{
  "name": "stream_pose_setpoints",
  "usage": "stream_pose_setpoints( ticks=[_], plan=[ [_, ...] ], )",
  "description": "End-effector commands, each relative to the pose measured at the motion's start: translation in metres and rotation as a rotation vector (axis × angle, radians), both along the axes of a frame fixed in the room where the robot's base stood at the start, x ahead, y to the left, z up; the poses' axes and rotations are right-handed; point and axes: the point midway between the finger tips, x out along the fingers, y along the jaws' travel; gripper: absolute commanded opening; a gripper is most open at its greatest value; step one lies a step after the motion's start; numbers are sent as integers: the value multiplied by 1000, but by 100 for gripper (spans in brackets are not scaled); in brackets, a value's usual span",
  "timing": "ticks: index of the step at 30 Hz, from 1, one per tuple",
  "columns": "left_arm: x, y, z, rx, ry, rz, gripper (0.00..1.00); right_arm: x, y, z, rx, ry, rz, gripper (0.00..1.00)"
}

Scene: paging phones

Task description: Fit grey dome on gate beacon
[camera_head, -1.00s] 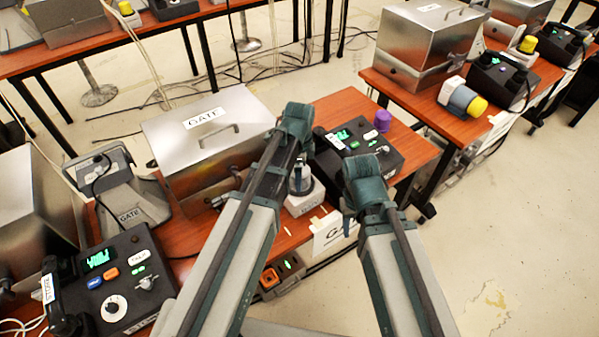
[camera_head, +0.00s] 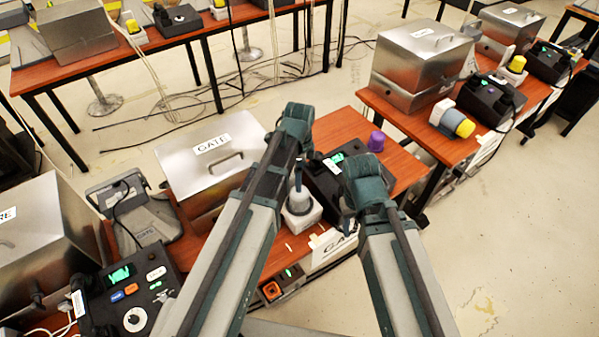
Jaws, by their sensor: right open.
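The gate beacon (camera_head: 301,212) has a white base and stands on the near edge of the gate table, between my arms. A blue-grey, upright part shows on it, partly behind my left arm; I cannot tell whether this is the grey dome. No separate grey dome can be made out. My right gripper (camera_head: 350,190) is open, to the right of the beacon and in front of the black phone console; its fingertips are mostly hidden by the wrist. My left gripper (camera_head: 298,135) is above and behind the beacon, its jaws hidden by its own wrist.
A purple dome (camera_head: 376,141) stands at the console's (camera_head: 325,182) far right. The steel box (camera_head: 210,155) labelled GATE is at left. Another console (camera_head: 128,290) is at lower left. Open floor is at right.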

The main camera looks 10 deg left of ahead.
Motion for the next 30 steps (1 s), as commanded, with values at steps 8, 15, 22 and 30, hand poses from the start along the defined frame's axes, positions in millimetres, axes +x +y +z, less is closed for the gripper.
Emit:
stream_pose_setpoints(
  ticks=[8,15,22,30],
  plan=[
    [-24,-12,0,9,7,133,100,0,0,0,0,0,0,50],
    [-96,-42,1,50,13,616,100,0,0,0,0,0,0,50],
    [-142,-55,1,84,-7,984,100,0,0,0,0,0,0,50],
    [-155,-58,2,95,-18,1118,100,0,0,0,0,0,0,50]
  ],
)
